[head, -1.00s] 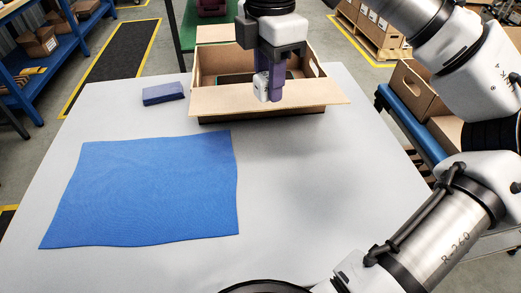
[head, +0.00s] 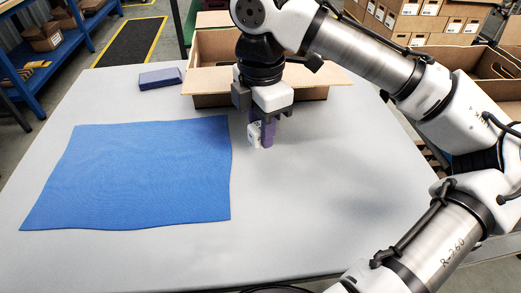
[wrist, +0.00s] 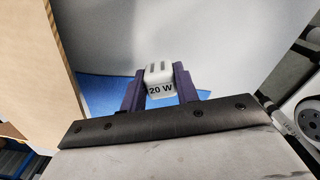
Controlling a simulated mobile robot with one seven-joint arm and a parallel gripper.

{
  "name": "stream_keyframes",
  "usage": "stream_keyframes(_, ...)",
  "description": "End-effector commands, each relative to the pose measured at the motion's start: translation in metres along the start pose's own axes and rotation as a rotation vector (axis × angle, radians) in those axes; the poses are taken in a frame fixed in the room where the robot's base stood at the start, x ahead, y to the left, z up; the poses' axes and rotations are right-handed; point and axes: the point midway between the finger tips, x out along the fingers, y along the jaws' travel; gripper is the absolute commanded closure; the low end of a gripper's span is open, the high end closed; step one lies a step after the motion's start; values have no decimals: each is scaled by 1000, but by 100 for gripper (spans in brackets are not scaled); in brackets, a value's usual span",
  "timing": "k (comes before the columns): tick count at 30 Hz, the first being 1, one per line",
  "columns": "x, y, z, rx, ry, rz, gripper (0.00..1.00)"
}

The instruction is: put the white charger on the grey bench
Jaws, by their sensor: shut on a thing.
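The white charger (head: 254,135) is a small block held between the purple fingers of my gripper (head: 262,133), to the right of the blue mat and in front of the carton. In the wrist view the charger (wrist: 160,82) shows "20 W" on one side and slots on its end, with a finger of my gripper (wrist: 160,88) on each side. The grey bench (head: 300,215) is the pale flat top under it. The charger looks held above the bench; the exact gap is hard to tell.
A blue mat (head: 135,175) lies on the left of the bench. An open cardboard carton (head: 205,85) stands at the back, with a dark blue box (head: 160,78) to its left. The bench right of the mat and in front of the carton is bare.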

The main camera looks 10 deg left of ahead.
Motion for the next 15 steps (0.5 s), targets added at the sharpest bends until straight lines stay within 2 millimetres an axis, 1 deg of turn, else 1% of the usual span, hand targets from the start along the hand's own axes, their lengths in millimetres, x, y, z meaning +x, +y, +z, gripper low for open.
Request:
stream_keyframes(1,7,0,0,1,0,-1,96)
stream_keyframes(8,24,0,0,1,-1,0,96)
stream_keyframes(12,46,0,0,2,-1,-2,96)
stream_keyframes(15,56,0,0,1,-1,0,96)
